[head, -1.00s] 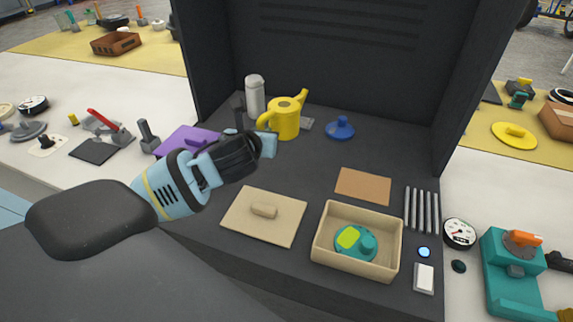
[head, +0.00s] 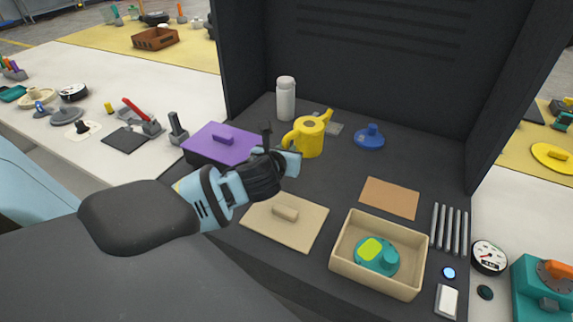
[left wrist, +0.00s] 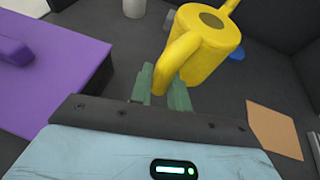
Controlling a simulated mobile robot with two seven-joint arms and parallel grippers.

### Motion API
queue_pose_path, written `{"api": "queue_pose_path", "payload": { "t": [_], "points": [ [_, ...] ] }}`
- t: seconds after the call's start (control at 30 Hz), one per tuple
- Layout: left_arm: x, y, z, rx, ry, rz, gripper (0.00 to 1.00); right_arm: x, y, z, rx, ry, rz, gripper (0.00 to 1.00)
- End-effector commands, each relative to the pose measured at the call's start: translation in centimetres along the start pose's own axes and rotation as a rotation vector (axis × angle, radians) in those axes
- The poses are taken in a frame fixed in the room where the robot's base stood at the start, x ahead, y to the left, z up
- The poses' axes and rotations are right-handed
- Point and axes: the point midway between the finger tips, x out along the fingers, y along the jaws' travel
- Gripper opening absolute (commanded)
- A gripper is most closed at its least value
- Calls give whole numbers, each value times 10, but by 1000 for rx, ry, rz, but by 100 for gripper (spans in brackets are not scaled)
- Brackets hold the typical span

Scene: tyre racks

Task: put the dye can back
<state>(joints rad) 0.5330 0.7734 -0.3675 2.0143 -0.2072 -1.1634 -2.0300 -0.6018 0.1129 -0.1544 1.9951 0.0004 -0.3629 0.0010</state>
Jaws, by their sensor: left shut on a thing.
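The yellow can (head: 311,138), with a loop handle and a spout, is inside the dark open cabinet, in front of a white bottle (head: 286,99). My left gripper (head: 287,157) is shut on its handle, on the near left side. In the left wrist view, the green fingers (left wrist: 166,92) sit on both sides of the handle of the can (left wrist: 208,38). I cannot tell whether the can's base touches the cabinet floor. My right gripper is not in view.
A purple lidded box (head: 222,143) lies left of the can, a blue lid-like thing (head: 370,138) right of it. A tan panel (head: 284,221), brown mat (head: 390,197) and tan open box (head: 348,259) lie nearer. The cabinet walls stand behind and beside.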

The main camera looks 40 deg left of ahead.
Motion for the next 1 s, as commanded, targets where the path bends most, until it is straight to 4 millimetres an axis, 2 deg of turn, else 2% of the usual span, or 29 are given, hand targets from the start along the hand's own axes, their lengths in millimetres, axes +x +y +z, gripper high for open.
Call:
{"api": "queue_pose_path", "payload": {
  "t": [0.3,0.73,0.77,0.8,0.9,1.0],
  "points": [
    [17,0,-43,1,4,1,0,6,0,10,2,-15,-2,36],
    [18,0,-46,0,0,0,0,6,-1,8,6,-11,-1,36],
    [18,0,-47,1,2,0,20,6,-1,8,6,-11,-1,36],
    [18,0,-47,1,2,0,26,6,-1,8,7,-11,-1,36],
    [18,0,-47,1,2,0,39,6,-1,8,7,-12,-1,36],
    [18,0,-47,1,2,0,40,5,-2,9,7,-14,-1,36]
  ]
}}
